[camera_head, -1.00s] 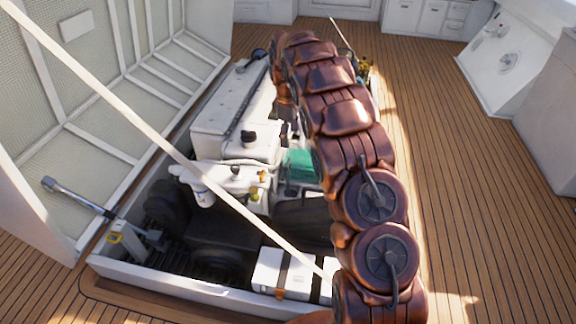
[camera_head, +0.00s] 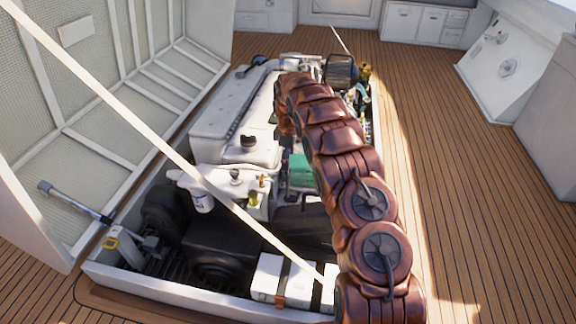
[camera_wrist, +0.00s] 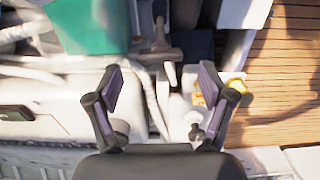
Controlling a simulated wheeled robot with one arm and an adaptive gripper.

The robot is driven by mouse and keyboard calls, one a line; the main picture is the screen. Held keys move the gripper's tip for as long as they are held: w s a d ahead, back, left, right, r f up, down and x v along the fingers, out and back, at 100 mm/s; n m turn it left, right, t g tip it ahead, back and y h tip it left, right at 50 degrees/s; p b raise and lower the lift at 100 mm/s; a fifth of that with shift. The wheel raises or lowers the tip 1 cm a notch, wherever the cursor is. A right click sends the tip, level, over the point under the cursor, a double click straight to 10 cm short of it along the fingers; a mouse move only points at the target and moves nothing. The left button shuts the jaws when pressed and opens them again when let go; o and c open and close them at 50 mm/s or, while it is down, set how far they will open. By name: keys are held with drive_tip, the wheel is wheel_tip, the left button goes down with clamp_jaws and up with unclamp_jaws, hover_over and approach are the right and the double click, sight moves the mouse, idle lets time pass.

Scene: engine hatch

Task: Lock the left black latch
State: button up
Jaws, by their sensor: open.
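In the wrist view my gripper (camera_wrist: 163,85) is open, with nothing between its two dark fingers. It is over the engine, near a teal part (camera_wrist: 88,24), white hoses and a yellow-capped white part (camera_wrist: 222,88). A small dark fitting (camera_wrist: 16,113) lies on a white surface at the left of this view; I cannot tell whether it is the left black latch. No latch can be made out with certainty in the head view, where my arm hides part of the engine. My gripper's fingers are not clear in the head view.
The engine (camera_head: 232,110) sits in the open hatch, under a raised white hatch lid (camera_head: 75,75). A strut (camera_head: 75,202) stands at the left. A pale bar (camera_head: 150,130) crosses the view. A white box (camera_head: 268,278) sits at the near edge. Wooden deck (camera_head: 455,170) is clear at right.

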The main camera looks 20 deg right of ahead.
wheel_tip(320, 180, down, 3)
drive_tip(key=shift+f, duration=0.2)
drive_tip(key=c, duration=1.2)
